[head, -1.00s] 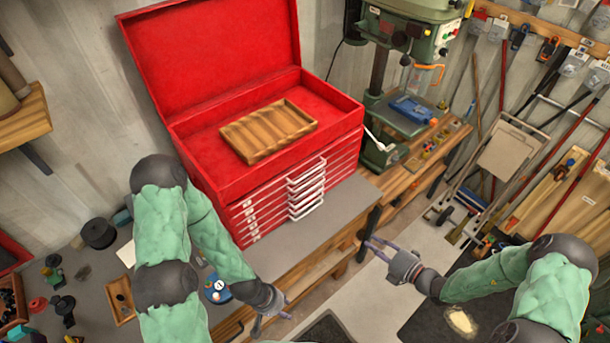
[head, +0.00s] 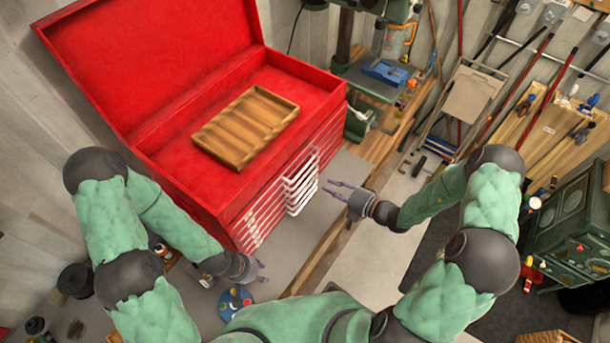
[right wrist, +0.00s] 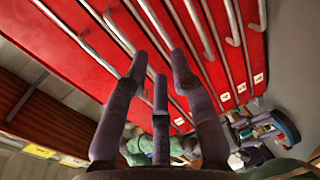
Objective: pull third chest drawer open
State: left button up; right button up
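The red tool chest (head: 185,185) stands on a grey bench with its lid up. Its front has several shallow drawers with pale bar handles (head: 300,182); all drawers look shut. The handles also cross the right wrist view (right wrist: 205,35). My right gripper (head: 332,187) is open and empty, just right of the handles, its fingers pointing at the chest front. In the right wrist view its fingers (right wrist: 160,68) are spread before the drawer fronts, and contact with a handle cannot be told. My left gripper (head: 262,272) is open and empty, low by the chest's near front corner.
A wooden tray (head: 246,128) lies in the chest's open top. A blue round object (head: 235,302) lies on the bench near my left gripper. A drill press (head: 385,75) stands behind the chest on the right. The floor (head: 350,245) before the chest is clear.

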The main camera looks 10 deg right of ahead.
aim_at(309, 178)
pick_arm(q)
notch_tip(309, 178, down, 3)
jog(key=b, duration=0.3)
jog(key=shift+w+a+f, duration=0.1)
jog(key=shift+f, duration=0.05)
pick_arm(e)
jog(key=x, duration=0.9)
jog(key=shift+w+a, duration=0.25)
grip_shut()
